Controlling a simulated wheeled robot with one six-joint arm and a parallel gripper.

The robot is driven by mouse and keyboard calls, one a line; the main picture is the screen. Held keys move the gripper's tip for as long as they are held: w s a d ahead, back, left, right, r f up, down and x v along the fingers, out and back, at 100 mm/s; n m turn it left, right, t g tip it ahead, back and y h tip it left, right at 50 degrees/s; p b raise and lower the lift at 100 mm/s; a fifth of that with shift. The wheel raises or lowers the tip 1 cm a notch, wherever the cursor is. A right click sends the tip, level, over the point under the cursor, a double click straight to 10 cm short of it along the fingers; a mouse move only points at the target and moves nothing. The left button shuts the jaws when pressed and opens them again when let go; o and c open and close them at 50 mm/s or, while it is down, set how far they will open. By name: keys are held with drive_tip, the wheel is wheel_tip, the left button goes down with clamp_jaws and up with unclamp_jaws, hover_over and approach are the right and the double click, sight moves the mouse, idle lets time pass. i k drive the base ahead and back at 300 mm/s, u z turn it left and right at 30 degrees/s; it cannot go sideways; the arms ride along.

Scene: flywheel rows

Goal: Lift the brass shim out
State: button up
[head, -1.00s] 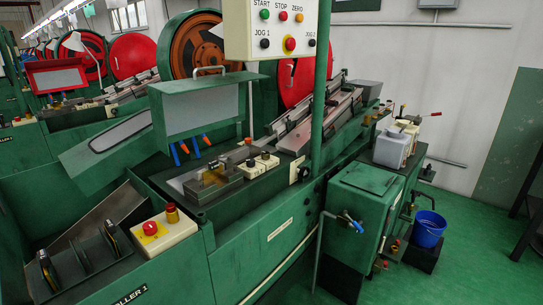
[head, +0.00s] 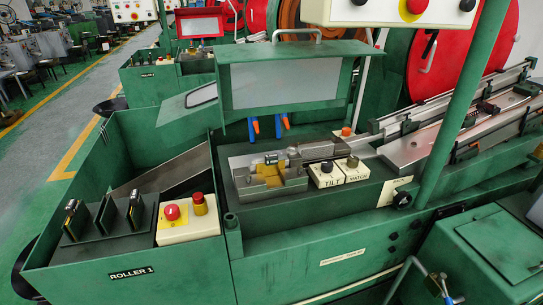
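A small brass-coloured piece (head: 268,172), likely the brass shim, shows at the left end of a grey metal fixture (head: 300,160) on the green machine's bed. A short shiny cylinder lies beside it, and the fixture's blocks partly surround it. It is too small to tell how it is seated. My gripper is not in view, and nothing visible touches the brass piece.
A green hood (head: 278,75) hangs behind, with blue and orange handles below. A green post (head: 465,105) rises at right. The emergency-stop box (head: 187,220) and open trough are at left.

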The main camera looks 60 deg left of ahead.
sight(272, 167)
drive_tip(key=u, duration=0.6)
drive_tip(key=i, duration=0.9)
drive_tip(key=u, duration=1.05)
drive_tip(key=i, duration=0.3)
drive_tip(key=u, duration=0.2)
